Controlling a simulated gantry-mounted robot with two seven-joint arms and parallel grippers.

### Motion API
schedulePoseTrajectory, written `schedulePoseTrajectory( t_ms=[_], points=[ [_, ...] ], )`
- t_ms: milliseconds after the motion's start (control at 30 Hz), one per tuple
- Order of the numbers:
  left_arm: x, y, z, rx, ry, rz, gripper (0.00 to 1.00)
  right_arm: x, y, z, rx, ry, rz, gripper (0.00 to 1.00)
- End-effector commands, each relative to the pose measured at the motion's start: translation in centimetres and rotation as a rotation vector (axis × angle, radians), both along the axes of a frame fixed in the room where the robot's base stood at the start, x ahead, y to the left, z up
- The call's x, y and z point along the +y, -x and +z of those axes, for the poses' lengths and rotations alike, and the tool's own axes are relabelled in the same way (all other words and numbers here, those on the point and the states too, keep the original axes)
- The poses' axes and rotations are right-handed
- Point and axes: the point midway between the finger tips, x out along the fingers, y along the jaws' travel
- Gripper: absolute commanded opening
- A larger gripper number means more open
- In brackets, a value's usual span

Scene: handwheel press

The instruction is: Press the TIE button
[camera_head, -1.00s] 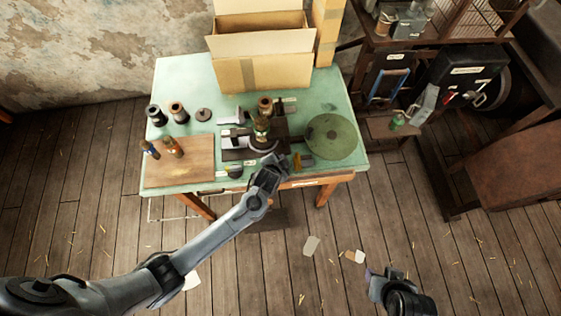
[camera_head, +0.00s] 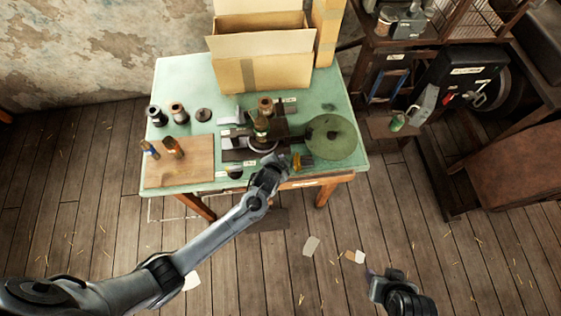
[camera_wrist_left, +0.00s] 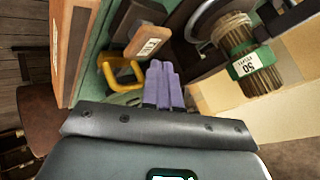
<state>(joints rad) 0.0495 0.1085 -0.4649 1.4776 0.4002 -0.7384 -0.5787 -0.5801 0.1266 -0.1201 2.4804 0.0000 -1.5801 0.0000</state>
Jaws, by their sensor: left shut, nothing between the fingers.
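The press (camera_head: 240,142) stands near the table's front edge, with a round bundle with a green band (camera_head: 261,127) above it. My left gripper (camera_head: 280,162) is in front of the press, seen from behind; its arm hides part of the front. In the left wrist view its purple fingers (camera_wrist_left: 163,84) are shut and empty. Just beyond them is a wooden block with a pale label (camera_wrist_left: 148,42), too blurred to read. A yellow handle (camera_wrist_left: 120,72) is beside the fingers. I cannot tell which part is the TIE button. My right gripper (camera_head: 371,273) is low over the floor, its jaws unclear.
The green table (camera_head: 180,95) carries a round green disc (camera_head: 331,137) to the right, a wooden board (camera_head: 185,172) with two small bottles to the left, and a cardboard box (camera_head: 262,65) at the back. A dark shelf unit stands at the right.

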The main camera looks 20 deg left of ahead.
Motion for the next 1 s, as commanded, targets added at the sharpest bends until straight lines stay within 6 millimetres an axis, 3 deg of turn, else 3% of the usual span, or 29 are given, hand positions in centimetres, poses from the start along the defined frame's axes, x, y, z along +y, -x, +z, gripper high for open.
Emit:
schedulePoseTrajectory(
  t_ms=[1000],
  points=[
    [0.01, 0.01, -0.81, 0.001, 0.0, 0.0, 0.0, 0.23, 0.0, -0.03, 0.001, -0.01, -0.006, 0.43]
  ],
)
